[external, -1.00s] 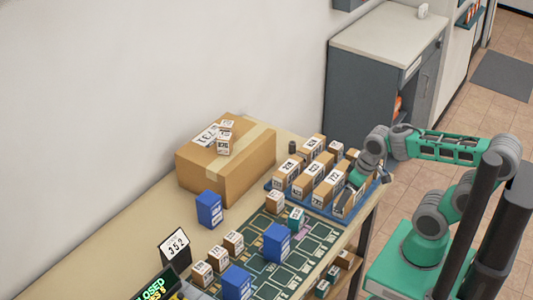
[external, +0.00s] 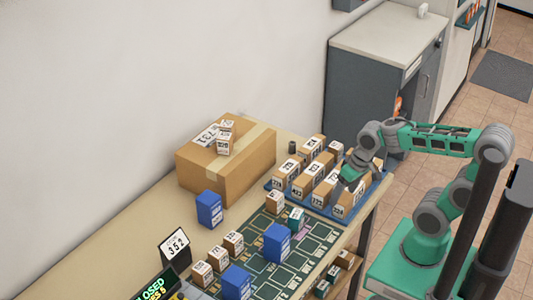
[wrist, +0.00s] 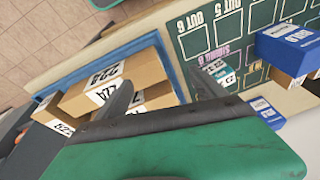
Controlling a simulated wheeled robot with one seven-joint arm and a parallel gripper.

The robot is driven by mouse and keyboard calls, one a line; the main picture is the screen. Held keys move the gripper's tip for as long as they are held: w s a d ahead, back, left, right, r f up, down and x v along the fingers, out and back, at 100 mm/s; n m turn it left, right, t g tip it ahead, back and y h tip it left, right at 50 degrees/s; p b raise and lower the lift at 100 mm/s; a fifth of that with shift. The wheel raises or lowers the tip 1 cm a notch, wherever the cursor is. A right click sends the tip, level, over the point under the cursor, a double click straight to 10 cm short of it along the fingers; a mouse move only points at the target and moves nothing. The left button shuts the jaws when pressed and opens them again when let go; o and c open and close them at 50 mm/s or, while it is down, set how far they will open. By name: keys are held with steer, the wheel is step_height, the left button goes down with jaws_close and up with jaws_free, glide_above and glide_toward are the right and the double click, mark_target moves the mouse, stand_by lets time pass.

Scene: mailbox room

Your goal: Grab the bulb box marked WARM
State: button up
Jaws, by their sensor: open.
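My gripper (external: 348,177) is over the blue tray of cartons at the right end of the table. In the wrist view its two dark fingers (wrist: 164,90) are apart, with nothing held between them. I cannot read WARM on any box, so I cannot tell which one is the bulb box. Several small boxes carry labels: blue boxes (external: 277,243) (wrist: 292,47), a small teal-and-white box (external: 296,217) that also shows in the wrist view (wrist: 221,73), and small brown boxes (external: 233,242).
The blue tray (external: 268,184) holds several numbered brown cartons (external: 316,186). A large cardboard box (external: 190,168) with small boxes on top stands behind, against the wall. A green marked mat (external: 318,233) lies in front.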

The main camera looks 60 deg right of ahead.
mark_target(271, 248)
steer(key=w+a+m+g+y+p, duration=0.2)
steer(key=w+a+m+y+p, duration=0.15)
steer(key=w+m, duration=0.5)
steer(key=a+f+m+y, duration=0.1)
steer(key=a, duration=0.1)
steer(key=a+f+m+y, duration=0.1)
steer(key=a, duration=0.2)
steer(key=a+f+m+y, duration=0.1)
steer(key=a+f+m, duration=0.1)
steer(key=shift+w+a+g+y, duration=0.25)
steer(key=shift+w+a+g, duration=0.05)
steer(key=a+y, duration=0.1)
steer(key=a, duration=0.2)
steer(key=a+m+y, duration=0.1)
steer(key=a, duration=0.1)
steer(key=shift+w+a+f+y, duration=0.1)
steer(key=shift+a+f+y, duration=0.15)
steer(key=shift+f+y, duration=0.05)
steer(key=a+y, duration=0.1)
steer(key=a+r+m+y, duration=0.1)
steer(key=a, duration=0.1)
steer(key=a+m+g+y, duration=0.1)
steer(key=a, duration=0.1)
steer(key=shift+s+a+r, duration=0.1)
steer(key=shift+s+r, duration=0.15)
steer(key=shift+s, duration=0.15)
steer(key=p+x, duration=0.1)
steer(key=x, duration=0.6)
steer(key=shift+a+f, duration=0.1)
steer(key=shift+a, duration=0.15)
